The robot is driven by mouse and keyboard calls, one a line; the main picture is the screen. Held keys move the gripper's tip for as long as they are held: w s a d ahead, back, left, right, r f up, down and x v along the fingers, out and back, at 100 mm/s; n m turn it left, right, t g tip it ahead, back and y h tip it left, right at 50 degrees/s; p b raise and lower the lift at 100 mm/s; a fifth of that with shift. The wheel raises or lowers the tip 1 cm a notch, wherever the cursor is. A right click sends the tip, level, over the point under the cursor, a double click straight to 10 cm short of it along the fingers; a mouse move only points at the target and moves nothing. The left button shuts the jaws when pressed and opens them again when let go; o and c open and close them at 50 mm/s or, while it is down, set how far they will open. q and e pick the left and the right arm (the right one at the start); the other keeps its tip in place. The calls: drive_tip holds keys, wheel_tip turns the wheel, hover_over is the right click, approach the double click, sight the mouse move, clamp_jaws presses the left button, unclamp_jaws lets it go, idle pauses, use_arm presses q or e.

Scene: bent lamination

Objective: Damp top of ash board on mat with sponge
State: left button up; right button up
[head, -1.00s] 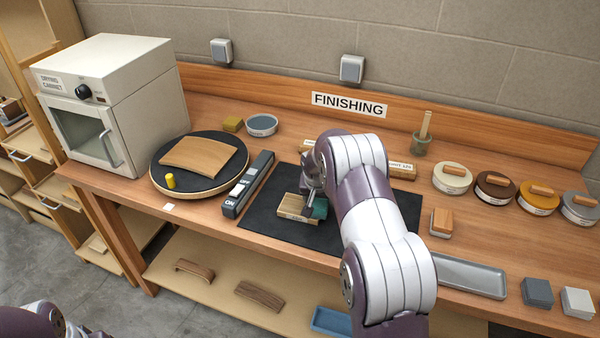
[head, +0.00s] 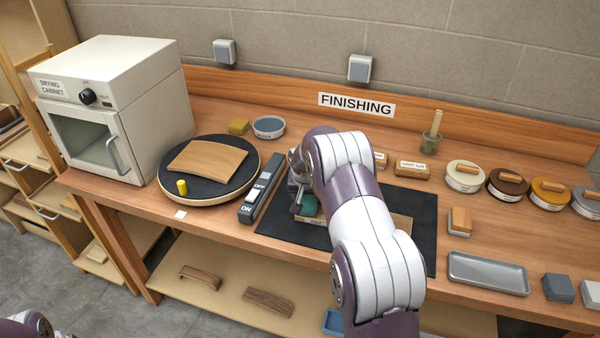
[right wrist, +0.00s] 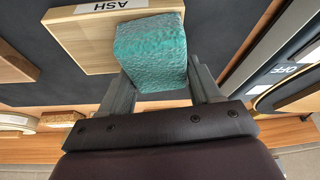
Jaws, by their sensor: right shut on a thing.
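The teal sponge (right wrist: 150,50) is between the two fingers of my right gripper (right wrist: 160,78), which is shut on it. In the head view the sponge (head: 309,206) shows just beside my right gripper (head: 298,200), low over the black mat (head: 278,222). The pale ash board (right wrist: 75,42), labelled ASH, lies on the mat in the right wrist view. The sponge overlaps the board's right end there; I cannot tell how firmly it touches. In the head view my arm hides most of the board. My left gripper is out of view.
A long ON/OFF switch bar (head: 258,186) lies left of the mat, beside a round turntable (head: 240,180) with a curved board (head: 208,158). Another board (head: 402,222) lies on the mat's right part. A grey tray (head: 488,272) and several lidded tins stand at right.

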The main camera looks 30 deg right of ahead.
wheel_tip(320, 180, up, 2)
drive_tip(key=shift+w+r, duration=0.15)
drive_tip(key=shift+s+d+r+p, duration=0.15)
drive_tip(key=shift+s+r+p, duration=0.05)
drive_tip(key=shift+r+p, duration=0.35)
drive_tip(key=shift+s+d+r+p, duration=0.15)
drive_tip(key=shift+s+r+p, duration=0.05)
drive_tip(key=shift+r+p, duration=0.3)
drive_tip(key=shift+w+a+r+p, duration=0.1)
drive_tip(key=shift+r+p, duration=0.25)
drive_tip(key=shift+r, duration=0.2)
drive_tip(key=shift+w+a+r+p, duration=0.1)
drive_tip(key=shift+r+p, duration=0.2)
drive_tip(key=shift+r, duration=0.25)
drive_tip(key=shift+s+d+r+p, duration=0.1)
drive_tip(key=shift+r+p, duration=0.3)
drive_tip(key=shift+r, duration=0.3)
